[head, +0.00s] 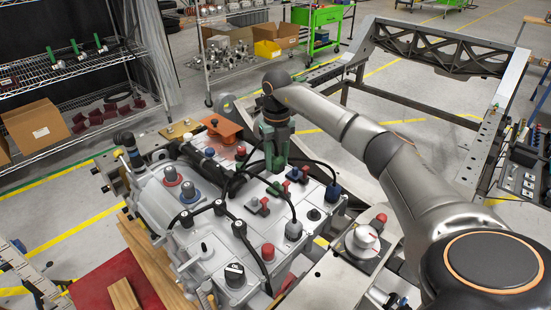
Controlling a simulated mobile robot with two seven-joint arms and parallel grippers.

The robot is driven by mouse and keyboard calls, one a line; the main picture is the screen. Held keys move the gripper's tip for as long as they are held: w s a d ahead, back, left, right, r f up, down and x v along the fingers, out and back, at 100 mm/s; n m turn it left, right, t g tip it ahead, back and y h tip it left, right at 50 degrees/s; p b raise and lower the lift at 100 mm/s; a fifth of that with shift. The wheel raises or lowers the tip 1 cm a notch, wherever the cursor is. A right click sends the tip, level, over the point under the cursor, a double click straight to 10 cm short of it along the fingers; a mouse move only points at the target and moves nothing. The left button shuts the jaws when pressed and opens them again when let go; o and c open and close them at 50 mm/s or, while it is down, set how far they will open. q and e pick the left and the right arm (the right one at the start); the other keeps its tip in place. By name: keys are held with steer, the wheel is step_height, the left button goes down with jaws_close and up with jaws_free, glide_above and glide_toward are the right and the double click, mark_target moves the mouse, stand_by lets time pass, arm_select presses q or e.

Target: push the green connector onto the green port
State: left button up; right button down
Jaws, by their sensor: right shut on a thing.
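My right gripper (275,150) points down over the far right part of the silver chassis unit (215,235), and its arm comes in from the right. It is shut on the green connector (272,166), which shows as a small dark green piece at the fingertips, mostly covered by them. A black cable runs by the connector. I cannot tell whether the connector touches the port. My left gripper is not in view.
Red, blue and black plugs and caps with black cables stand on the unit around the gripper. An orange bracket (226,130) sits just left of it. Wire shelves (70,75) stand at the back left.

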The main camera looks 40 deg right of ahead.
mark_target(277, 182)
step_height(277, 182, down, 4)
steer(key=b, duration=0.3)
steer(key=shift+r, duration=0.2)
steer(key=shift+r+p, duration=0.2)
steer(key=shift+p, duration=0.2)
steer(key=shift+p, duration=0.7)
steer(key=shift+f, duration=0.2)
stand_by(0.3)
steer(key=shift+f+b, duration=0.6)
steer(key=shift+f, duration=0.45)
steer(key=shift+f, duration=0.6)
steer(key=shift+c, duration=2)
jaws_free()
steer(key=shift+o, duration=0.2)
